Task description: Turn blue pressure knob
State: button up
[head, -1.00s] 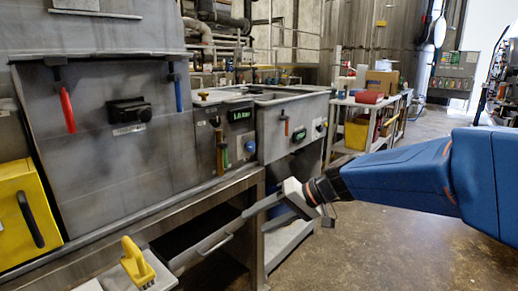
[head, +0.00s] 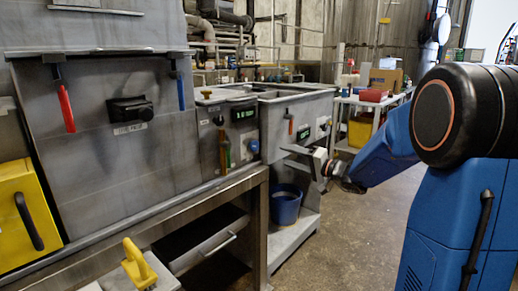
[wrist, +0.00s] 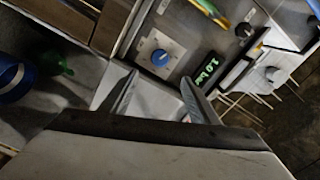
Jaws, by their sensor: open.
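The blue pressure knob (head: 254,146) sits on a pale square plate on the grey control panel, below a green-lit display (head: 243,114). In the wrist view the knob (wrist: 161,58) lies just beyond and between my two fingertips, with the display (wrist: 207,70) to its right. My gripper (head: 288,156) is open and empty, to the right of the knob and slightly lower in the head view. In the wrist view my gripper (wrist: 159,80) has its fingers spread wider than the knob. No contact with the knob shows.
A red lever (head: 65,100), a blue lever (head: 180,90) and a black handle (head: 130,110) are on the machine front. A yellow handle (head: 138,262) stands near the front. A blue bucket (head: 286,205) is below my gripper.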

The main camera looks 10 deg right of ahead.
aim_at(256, 147)
jog(key=x, duration=1.5)
jog(key=shift+w+a, duration=0.15)
jog(key=c, duration=1)
